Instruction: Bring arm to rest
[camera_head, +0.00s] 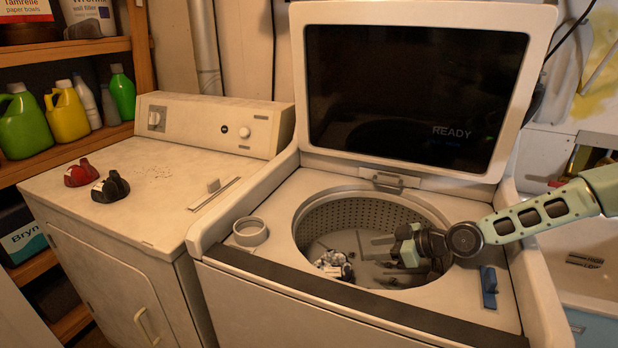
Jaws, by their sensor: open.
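My gripper (384,247) is at the end of my green and dark grey arm, which reaches in from the right. It is over the open drum (340,212) of the top-loading washer (270,283). Its fingers point left and are apart, with nothing seen between them. A crumpled patterned cloth (335,266) lies in the drum, below and left of the fingers and apart from them.
The washer's raised lid (415,85) stands behind the drum. A blue clip-like object (488,287) and a round cup (250,231) sit on the washer top. A dryer (130,190) stands left, with red (80,174) and black (110,188) objects on it. A sink (580,255) is right.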

